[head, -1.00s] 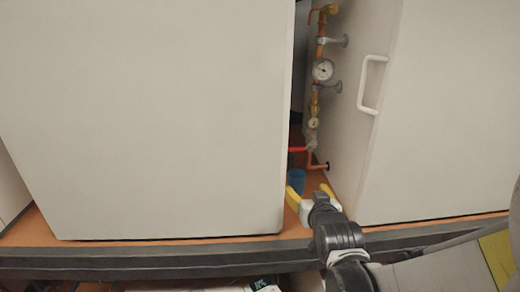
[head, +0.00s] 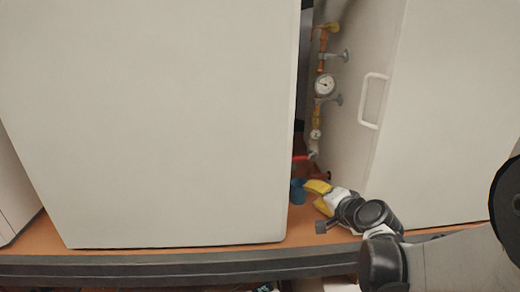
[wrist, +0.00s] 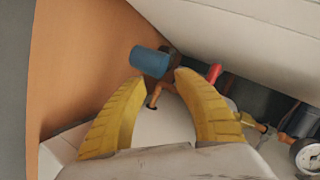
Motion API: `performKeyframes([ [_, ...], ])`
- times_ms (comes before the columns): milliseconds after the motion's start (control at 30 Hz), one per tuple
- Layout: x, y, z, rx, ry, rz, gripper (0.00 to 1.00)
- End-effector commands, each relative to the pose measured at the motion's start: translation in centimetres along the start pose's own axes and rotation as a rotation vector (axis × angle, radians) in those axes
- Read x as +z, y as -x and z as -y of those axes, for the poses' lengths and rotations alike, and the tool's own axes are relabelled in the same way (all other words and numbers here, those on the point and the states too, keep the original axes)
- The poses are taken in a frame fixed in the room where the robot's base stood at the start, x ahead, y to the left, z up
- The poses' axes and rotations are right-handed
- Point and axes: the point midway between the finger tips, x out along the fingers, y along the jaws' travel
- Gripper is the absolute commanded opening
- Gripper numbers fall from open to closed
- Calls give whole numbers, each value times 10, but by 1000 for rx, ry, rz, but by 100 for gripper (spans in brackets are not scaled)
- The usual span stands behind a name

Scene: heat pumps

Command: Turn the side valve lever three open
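A red valve lever (head: 301,157) sticks out to the left at the bottom of the copper pipe run, in the gap between two white cabinets. The lever also shows in the wrist view (wrist: 214,72), just beyond the right fingertip. My gripper (head: 312,193) has yellow fingers and is below the lever, pointing left into the gap. I see no contact with the lever.
A blue cylinder (head: 298,191) stands close to the fingertips; it also shows in the wrist view (wrist: 150,61). A large white cabinet (head: 160,120) bounds the gap on the left, another cabinet (head: 430,130) on the right. A gauge (head: 324,84) sits higher on the pipe.

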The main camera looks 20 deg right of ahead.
Motion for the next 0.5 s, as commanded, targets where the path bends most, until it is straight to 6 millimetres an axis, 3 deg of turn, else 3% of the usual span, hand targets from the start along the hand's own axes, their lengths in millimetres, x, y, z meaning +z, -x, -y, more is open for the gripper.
performKeyframes([
  [100, -25, 14, 31, -123, -274, 55, 37],
  [200, -38, 23, 49, -202, -402, 88, 37],
  [367, -46, 27, 62, -258, -477, 110, 37],
  [500, -45, 14, 67, -264, -483, 115, 37],
])
